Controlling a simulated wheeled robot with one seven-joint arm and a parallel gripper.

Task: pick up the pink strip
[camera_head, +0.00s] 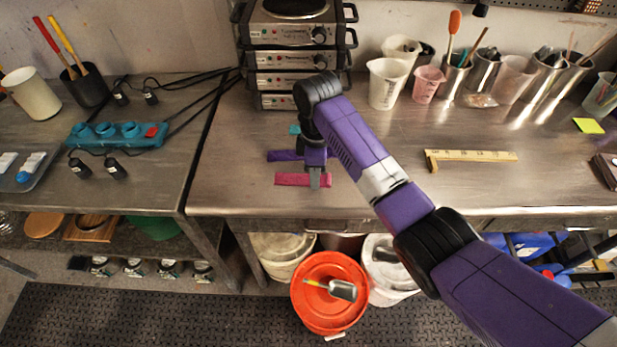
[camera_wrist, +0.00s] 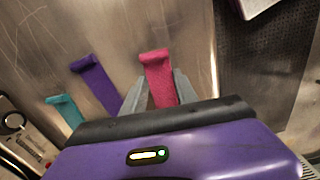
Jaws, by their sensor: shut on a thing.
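The pink strip (camera_head: 291,179) lies on the metal bench near its front edge in the head view. It also shows in the wrist view (camera_wrist: 157,67), running between the two grey fingers. My gripper (camera_head: 315,181) is over the strip's right part, low at the bench, and is shut on it. In the wrist view my gripper (camera_wrist: 160,93) has one finger on each side of the strip. The strip's near end is hidden behind the gripper body. I cannot tell whether the strip is clear of the bench.
A purple strip (camera_head: 284,155) lies just behind the pink one, and a teal strip (camera_head: 294,129) farther back. Stacked hot plates (camera_head: 292,60) stand at the back. A wooden square (camera_head: 470,156) lies right. An orange bucket (camera_head: 331,314) stands on the floor below. The bench between is clear.

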